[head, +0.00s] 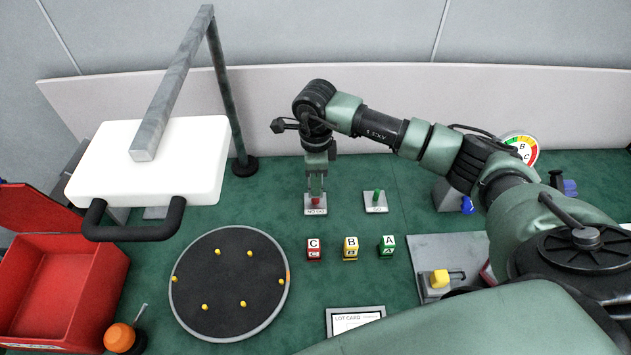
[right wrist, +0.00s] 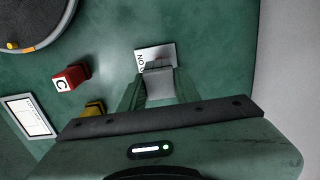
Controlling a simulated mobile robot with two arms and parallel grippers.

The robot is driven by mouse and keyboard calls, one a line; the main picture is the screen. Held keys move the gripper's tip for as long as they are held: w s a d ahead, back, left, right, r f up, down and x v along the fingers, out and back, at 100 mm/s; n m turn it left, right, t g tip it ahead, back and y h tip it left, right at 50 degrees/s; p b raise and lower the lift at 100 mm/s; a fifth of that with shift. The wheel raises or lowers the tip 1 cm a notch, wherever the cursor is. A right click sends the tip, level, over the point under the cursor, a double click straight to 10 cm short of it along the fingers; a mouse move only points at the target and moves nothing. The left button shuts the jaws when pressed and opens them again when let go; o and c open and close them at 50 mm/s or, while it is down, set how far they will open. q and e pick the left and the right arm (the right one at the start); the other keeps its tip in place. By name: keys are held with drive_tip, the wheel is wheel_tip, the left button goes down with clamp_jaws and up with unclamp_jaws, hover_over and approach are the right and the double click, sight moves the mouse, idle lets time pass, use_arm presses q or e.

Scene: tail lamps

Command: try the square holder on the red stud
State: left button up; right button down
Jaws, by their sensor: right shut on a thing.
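The red stud (head: 316,202) stands on a small labelled plate (head: 316,211) at the back middle of the table. My right gripper (head: 316,190) points down right over it in the head view. It is shut on a grey, square-sided piece, seemingly the square holder (right wrist: 159,84), which shows between the fingers in the right wrist view. The labelled plate (right wrist: 150,54) shows beyond the holder there. The stud is hidden in that view, and I cannot tell whether holder and stud touch. My left gripper is not in view.
A green stud (head: 377,195) stands on a plate to the right. Lettered blocks C (head: 314,249), B (head: 351,248) and A (head: 387,246) stand in front. A round dark turntable (head: 230,280) with yellow pegs lies left, and a red bin (head: 60,290) farther left.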

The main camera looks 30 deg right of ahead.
drive_tip(key=shift+r+p, duration=0.75)
drive_tip(key=shift+r, duration=0.75)
